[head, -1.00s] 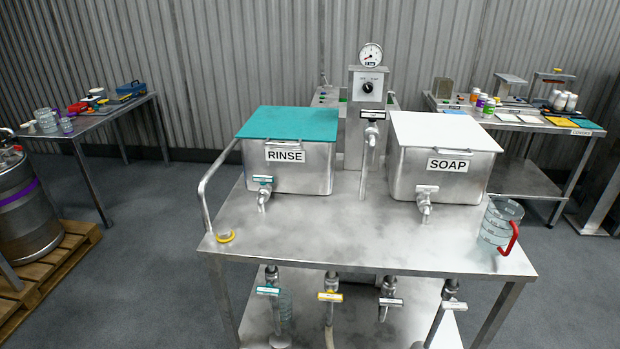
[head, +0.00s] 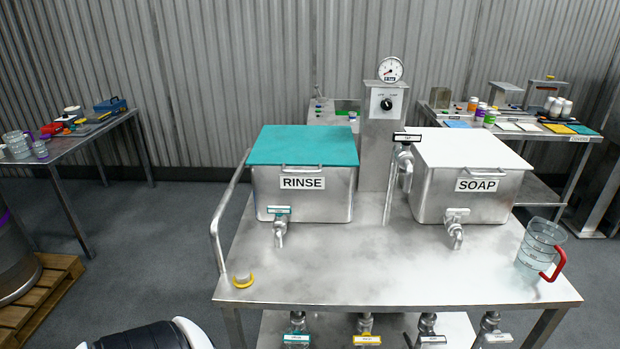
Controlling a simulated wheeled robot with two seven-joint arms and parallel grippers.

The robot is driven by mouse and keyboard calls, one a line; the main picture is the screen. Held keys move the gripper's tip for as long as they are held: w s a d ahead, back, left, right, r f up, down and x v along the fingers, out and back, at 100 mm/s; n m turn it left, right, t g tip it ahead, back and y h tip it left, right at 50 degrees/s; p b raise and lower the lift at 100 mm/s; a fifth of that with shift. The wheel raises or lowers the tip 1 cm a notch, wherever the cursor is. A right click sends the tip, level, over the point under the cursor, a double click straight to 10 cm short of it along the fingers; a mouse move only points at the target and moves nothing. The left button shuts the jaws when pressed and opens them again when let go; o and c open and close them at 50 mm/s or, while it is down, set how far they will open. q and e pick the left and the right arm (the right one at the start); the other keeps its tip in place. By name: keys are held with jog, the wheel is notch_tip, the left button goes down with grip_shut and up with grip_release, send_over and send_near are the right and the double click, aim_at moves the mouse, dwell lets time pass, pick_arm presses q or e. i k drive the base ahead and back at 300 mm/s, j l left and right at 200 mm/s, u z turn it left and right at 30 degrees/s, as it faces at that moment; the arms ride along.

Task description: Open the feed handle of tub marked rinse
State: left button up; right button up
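The tub marked RINSE (head: 300,205) is a steel box with a teal lid (head: 303,146), standing at the left on the steel cart. A tap with a teal-labelled handle (head: 278,210) is on its lower front, its spout (head: 280,238) pointing down. Below the cart top hangs a valve with a teal-labelled handle (head: 297,339), cut by the bottom edge. It lies below the rinse side; I cannot tell whether either handle is open. Neither gripper shows. A black and white part of my own arm shows at the bottom left.
The steel cart top (head: 400,285) is mostly clear in front. The SOAP tub (head: 470,200) stands at the right, a jug with a red handle (head: 541,250) at the right edge.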

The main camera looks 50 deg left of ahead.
aim_at(280, 211)
jog(key=k+j+z, duration=0.1)
jog(key=j, duration=0.35)
jog(key=k+j, duration=0.1)
jog(key=j, duration=0.3)
jog(key=k+j+z, duration=0.15)
jog(key=j, duration=0.3)
jog(key=k+j+z, duration=0.1)
jog(key=j, duration=0.3)
jog(key=k+j, duration=0.1)
jog(key=j, duration=0.35)
jog(key=k+j+z, duration=0.15)
jog(key=j, duration=0.25)
jog(key=k+j+z, duration=0.1)
jog(key=j, duration=0.3)
jog(key=k+j, duration=0.25)
jog(key=j, duration=0.3)
jog(key=i+j, duration=0.15)
jog(key=j, duration=0.15)
jog(key=z, duration=0.05)
